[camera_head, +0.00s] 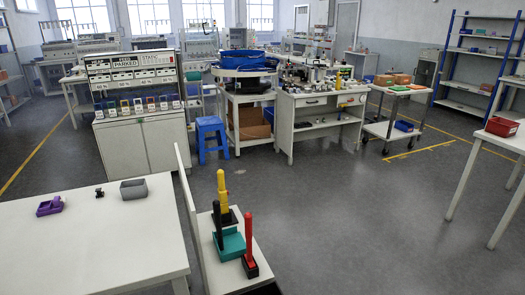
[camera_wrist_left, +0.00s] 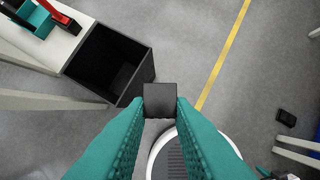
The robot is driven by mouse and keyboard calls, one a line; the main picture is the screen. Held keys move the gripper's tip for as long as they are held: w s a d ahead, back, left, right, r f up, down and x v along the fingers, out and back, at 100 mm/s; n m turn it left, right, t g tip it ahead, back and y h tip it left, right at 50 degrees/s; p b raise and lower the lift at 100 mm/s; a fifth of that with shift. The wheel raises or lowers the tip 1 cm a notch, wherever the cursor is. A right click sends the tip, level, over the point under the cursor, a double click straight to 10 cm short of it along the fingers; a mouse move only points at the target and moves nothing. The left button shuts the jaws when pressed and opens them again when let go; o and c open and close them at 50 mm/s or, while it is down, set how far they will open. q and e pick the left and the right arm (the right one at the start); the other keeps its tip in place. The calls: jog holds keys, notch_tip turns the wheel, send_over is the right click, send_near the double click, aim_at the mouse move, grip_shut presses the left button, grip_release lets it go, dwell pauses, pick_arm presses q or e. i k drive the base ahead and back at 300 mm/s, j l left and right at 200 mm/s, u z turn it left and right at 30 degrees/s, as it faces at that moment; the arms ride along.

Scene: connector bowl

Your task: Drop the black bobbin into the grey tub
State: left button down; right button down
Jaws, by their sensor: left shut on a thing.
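A small black thing that looks like the bobbin (camera_head: 99,192) rests on the white table at the left in the head view. The grey tub (camera_head: 133,190) stands just right of it, apart from it. My left gripper (camera_wrist_left: 160,104) shows only in the left wrist view. Its teal fingers are shut on a dark square block (camera_wrist_left: 160,92), held above the floor beside a black open bin. I cannot tell what the block is. My right gripper is in neither view.
A purple tray (camera_head: 49,206) sits left of the small black thing on the white table (camera_head: 90,250). A side stand carries a teal block (camera_head: 229,246) and red, yellow and black upright pieces. The black bin (camera_wrist_left: 108,62) adjoins this stand. Open floor lies to the right.

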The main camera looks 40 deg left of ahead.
aim_at(130, 195)
jog(key=i+l+z, duration=0.15)
jog(key=i, duration=0.25)
jog(key=i+l+z, duration=0.1)
jog(key=i+l, duration=0.25)
jog(key=i+l+z, duration=0.15)
jog(key=i, duration=0.3)
jog(key=i+l+z, duration=0.15)
jog(key=i, duration=0.25)
jog(key=i+j+u, duration=0.2)
jog(key=i+u, duration=0.15)
jog(key=u, duration=0.15)
jog(key=i+u, duration=0.8)
jog(key=u, duration=0.15)
jog(key=i+l+u, duration=0.3)
jog(key=u, duration=0.2)
jog(key=i+j+u, duration=0.1)
jog(key=i+u, duration=0.6)
jog(key=u, duration=0.2)
jog(key=i+l+u, duration=0.1)
jog(key=i+u, duration=0.35)
jog(key=i+l+u, duration=0.2)
jog(key=u, duration=0.25)
jog(key=i+l+u, duration=0.25)
jog(key=l+u, duration=0.2)
jog(key=j, duration=0.1)
